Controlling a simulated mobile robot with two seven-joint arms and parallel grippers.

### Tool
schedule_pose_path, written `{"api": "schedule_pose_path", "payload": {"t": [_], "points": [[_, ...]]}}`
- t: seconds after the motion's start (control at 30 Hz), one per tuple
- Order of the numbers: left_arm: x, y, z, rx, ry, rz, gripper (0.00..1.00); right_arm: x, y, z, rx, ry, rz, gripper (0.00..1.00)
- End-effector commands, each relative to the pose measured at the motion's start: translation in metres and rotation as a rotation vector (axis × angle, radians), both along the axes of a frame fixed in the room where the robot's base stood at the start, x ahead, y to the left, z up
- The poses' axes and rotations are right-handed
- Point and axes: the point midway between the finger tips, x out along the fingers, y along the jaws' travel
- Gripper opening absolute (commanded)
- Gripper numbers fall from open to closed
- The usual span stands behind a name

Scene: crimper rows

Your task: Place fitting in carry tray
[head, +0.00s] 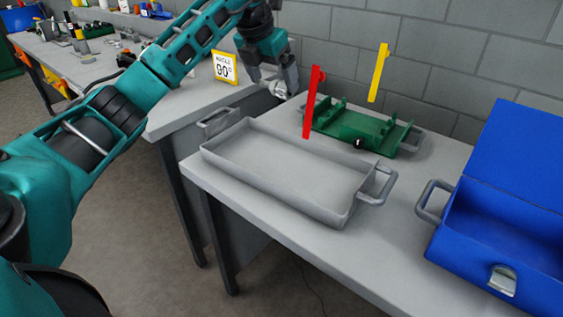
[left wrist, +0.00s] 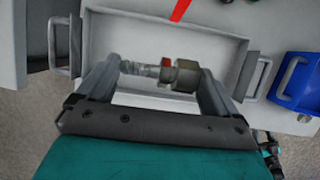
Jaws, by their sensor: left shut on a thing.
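My left gripper (head: 279,84) is above the far left side of the grey carry tray (head: 345,214) in the head view. In the left wrist view my left gripper (left wrist: 160,68) is shut on a metal fitting (left wrist: 186,77), which has a ridged shank, a red band and an olive-brown end. The fitting lies crosswise between the fingers, in front of the tray (left wrist: 115,28). The tray is shallow and rectangular, has a handle at each end, and its visible floor is empty. My right gripper is not in view.
A red bar (head: 313,103) stands over the tray's far side, and a yellow bar (head: 378,73) is above a green tray (head: 370,128) behind. An open blue case (head: 470,222) is at the right. A 90° sign (head: 224,68) stands on the left bench.

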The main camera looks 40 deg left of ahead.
Motion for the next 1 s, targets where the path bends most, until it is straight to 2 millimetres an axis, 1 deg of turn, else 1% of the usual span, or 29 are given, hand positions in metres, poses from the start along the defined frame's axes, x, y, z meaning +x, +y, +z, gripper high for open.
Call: {"api": "schedule_pose_path", "payload": {"t": [0.03, 0.07, 0.3, 0.4, 0.5, 0.6, 0.77, 0.83, 1.0], "points": [[-0.001, 0.001, -0.012, 0.0, 0.005, 0.005, 0.57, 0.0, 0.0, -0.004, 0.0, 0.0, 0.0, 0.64], [-0.001, 0.001, -0.019, 0.0, 0.006, 0.005, 0.57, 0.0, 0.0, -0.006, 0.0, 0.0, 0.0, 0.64], [-0.001, 0.0, -0.084, -0.001, 0.007, 0.002, 0.57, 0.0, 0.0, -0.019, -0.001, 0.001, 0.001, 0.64], [-0.001, 0.0, -0.11, -0.001, 0.006, 0.002, 0.57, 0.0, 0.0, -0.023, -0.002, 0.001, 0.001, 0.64], [-0.001, 0.0, -0.131, -0.001, 0.004, 0.001, 0.57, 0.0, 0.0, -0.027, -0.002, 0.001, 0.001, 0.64], [-0.001, 0.0, -0.144, 0.0, 0.003, 0.001, 0.57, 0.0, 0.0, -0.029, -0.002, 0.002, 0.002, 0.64], [0.0, 0.0, -0.154, -0.001, 0.001, 0.0, 0.57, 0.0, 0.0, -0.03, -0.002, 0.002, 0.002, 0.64], [0.0, 0.0, -0.161, -0.001, 0.003, 0.0, 0.57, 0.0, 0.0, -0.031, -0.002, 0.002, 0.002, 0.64], [-0.001, -0.001, -0.187, -0.003, 0.004, 0.001, 0.57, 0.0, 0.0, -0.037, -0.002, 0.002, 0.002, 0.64]]}}
